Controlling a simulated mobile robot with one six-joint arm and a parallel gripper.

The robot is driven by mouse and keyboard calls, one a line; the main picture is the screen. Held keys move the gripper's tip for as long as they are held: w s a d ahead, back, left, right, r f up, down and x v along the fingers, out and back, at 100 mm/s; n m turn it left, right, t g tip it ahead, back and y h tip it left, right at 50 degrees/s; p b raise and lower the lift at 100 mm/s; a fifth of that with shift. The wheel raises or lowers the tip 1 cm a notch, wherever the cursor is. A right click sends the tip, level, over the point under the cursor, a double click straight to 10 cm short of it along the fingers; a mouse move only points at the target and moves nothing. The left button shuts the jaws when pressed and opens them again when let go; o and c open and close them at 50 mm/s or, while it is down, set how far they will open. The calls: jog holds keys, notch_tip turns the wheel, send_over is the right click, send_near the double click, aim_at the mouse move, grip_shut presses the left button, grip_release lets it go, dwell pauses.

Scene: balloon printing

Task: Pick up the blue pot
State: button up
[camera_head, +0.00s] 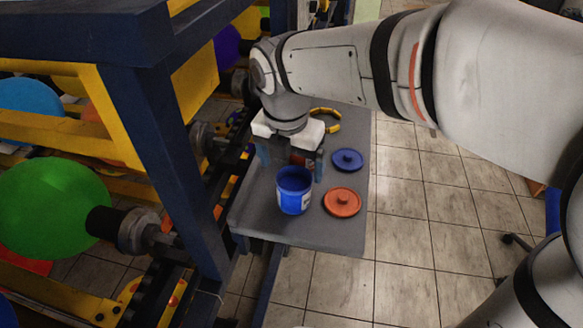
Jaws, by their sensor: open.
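The blue pot (294,196) stands upright and uncovered near the front of a small grey table. A pale label shows on its right side. My gripper (291,170) points down just above and behind the pot. Its fingers are apart, one at the left and one at the right of the pot's far rim. I cannot tell whether either finger touches the pot. The lower part between the fingers is partly hidden by the pot.
An orange lid (342,202) and a blue lid (347,159) lie on the grey table (262,226) right of the pot. A yellow curved object (327,117) lies behind. The blue and yellow machine frame (160,165) with a green balloon (52,208) stands close at left.

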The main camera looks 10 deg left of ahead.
aim_at(294, 183)
jog(key=f, duration=0.6)
jog(key=shift+w+d+f, duration=0.1)
jog(key=shift+w+d, duration=0.05)
jog(key=shift+d, duration=0.2)
jog(key=shift+c, duration=0.4)
jog(key=c, duration=1.1)
jog(key=shift+c, duration=0.2)
